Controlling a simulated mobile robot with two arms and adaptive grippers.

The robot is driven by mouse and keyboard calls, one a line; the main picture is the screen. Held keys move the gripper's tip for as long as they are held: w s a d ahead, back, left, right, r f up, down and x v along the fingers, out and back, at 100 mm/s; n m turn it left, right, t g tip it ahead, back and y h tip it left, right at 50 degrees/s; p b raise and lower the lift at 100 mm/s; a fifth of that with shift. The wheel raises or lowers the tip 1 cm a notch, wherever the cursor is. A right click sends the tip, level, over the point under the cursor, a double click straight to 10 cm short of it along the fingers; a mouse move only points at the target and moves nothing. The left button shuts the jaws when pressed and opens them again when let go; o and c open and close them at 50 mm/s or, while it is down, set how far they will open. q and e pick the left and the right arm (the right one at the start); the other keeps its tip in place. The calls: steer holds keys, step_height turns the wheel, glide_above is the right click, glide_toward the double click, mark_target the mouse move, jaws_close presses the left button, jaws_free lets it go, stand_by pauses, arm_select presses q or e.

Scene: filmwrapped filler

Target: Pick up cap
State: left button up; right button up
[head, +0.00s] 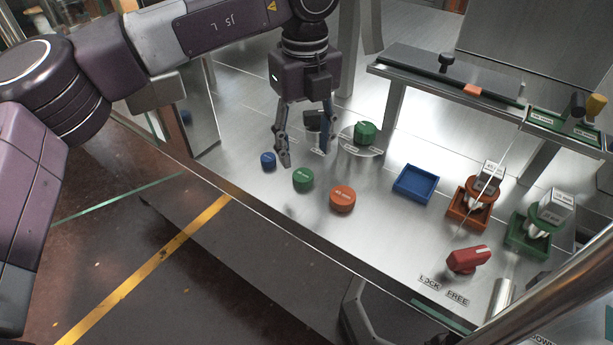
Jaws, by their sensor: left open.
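Three round caps lie in a slanting row near the front edge of the metal table: a small blue cap (268,160), a green cap (303,180) and a larger orange cap (342,199). My left gripper (305,156) points down above the table, behind the green cap. Its fingers are apart, and I see no cap held between them. The left fingertip is close to the blue and green caps in the picture; its height above the table is hard to judge. A dark object shows behind the fingers and is partly hidden. My right gripper is not in view.
To the right stand an empty blue tray (416,183), an orange tray (461,214) and a green tray (528,240), the last two filled. A red knob (467,260) is at the front, a raised rail (446,75) at the back.

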mark_target(303, 173)
arm_select(q)
steer(key=shift+s+a+f+p, duration=0.1)
steer(key=shift+a+f+p, duration=0.15)
steer(key=shift+f+p, duration=0.35)
steer(key=f, duration=0.3)
steer(key=f+p, duration=0.1)
steer(key=shift+w+f, duration=0.25)
steer(key=shift+f, duration=0.1)
steer(key=shift+c, duration=0.4)
steer(key=c, duration=0.7)
